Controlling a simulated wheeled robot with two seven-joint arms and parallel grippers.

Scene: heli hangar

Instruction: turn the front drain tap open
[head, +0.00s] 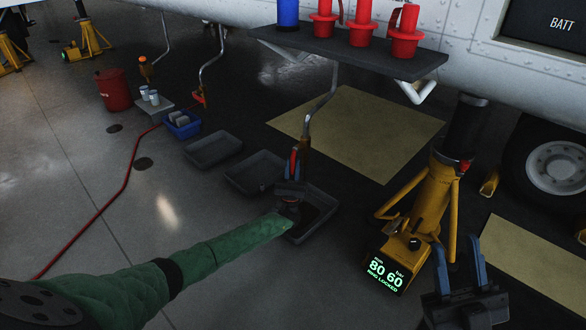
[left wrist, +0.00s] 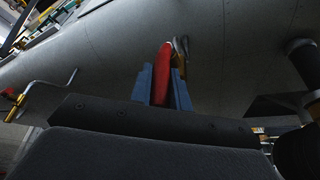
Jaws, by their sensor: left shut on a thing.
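The front drain tap (head: 304,146) hangs at the low end of a bent metal pipe (head: 323,105) under the fuselage. Its red handle (head: 293,164) points down toward my left gripper (head: 291,180). In the left wrist view the red handle (left wrist: 163,72) stands between the blue fingers of my left gripper (left wrist: 163,85), which is shut on it. The tap's brass body (left wrist: 180,62) shows just behind the handle. My right gripper (head: 459,262) is at the lower right, its two blue fingers apart and nothing between them.
A dark drip tray (head: 318,226) lies below the tap, with more trays (head: 212,150) to the left. A yellow jack (head: 425,210) with a lit display stands right of it. A shelf (head: 350,52) with red and blue items hangs above. Two other drain pipes (head: 212,55) (head: 164,38) are farther back.

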